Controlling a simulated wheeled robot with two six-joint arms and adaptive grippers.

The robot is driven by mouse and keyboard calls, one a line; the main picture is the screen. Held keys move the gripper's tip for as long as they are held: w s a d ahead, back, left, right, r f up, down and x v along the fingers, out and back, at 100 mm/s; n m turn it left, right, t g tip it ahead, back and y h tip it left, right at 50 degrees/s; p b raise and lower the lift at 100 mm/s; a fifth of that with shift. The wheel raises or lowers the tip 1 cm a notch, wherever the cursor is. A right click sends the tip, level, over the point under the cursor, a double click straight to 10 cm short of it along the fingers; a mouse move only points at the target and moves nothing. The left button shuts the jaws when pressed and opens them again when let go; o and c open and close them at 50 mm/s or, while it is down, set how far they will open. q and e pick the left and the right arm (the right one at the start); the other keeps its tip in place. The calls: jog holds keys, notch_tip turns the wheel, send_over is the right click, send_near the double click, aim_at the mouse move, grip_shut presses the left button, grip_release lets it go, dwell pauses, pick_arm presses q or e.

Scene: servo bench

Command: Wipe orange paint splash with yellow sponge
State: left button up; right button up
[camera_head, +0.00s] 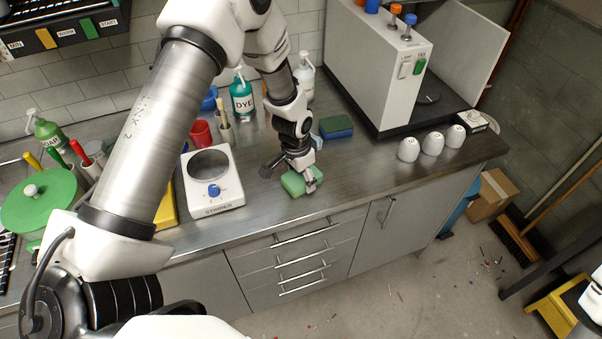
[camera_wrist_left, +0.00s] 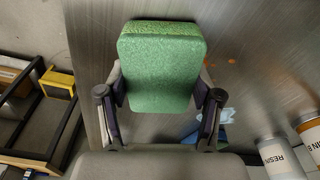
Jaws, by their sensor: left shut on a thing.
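Small orange paint spots (camera_wrist_left: 232,62) lie on the worktop just beside the sponge in that view. I cannot make out the splash in the head view. Whether the sponge touches the worktop is unclear. My right gripper is out of view.
A DYE bottle (camera_head: 242,97) stands at the back.

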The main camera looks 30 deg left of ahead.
aim_at(301, 174)
pick_arm(q)
notch_tip(301, 174, up, 2)
jog(key=shift+d+r, duration=0.15)
jog(key=shift+w+a+r+p, duration=0.2)
jog(key=shift+r+p, duration=0.2)
jog(key=shift+p, duration=0.2)
jog(key=shift+w+a+r+p, duration=0.1)
jog(key=shift+a+r+p, duration=0.1)
jog(key=shift+r+p, duration=0.6)
jog(key=shift+p, duration=0.05)
jog(key=shift+s+d+r+p, duration=0.15)
jog(key=shift+r+p, duration=0.25)
jog(key=shift+r, duration=0.25)
jog(key=shift+d+r+p, duration=0.1)
jog(key=shift+r+p, duration=0.3)
jog(key=shift+r, duration=0.2)
jog(key=shift+a+r, duration=0.15)
jog(key=shift+r, duration=0.05)
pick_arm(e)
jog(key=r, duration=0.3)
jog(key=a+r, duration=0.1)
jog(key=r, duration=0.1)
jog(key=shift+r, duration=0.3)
pick_arm(q)
jog(key=shift+f, duration=0.1)
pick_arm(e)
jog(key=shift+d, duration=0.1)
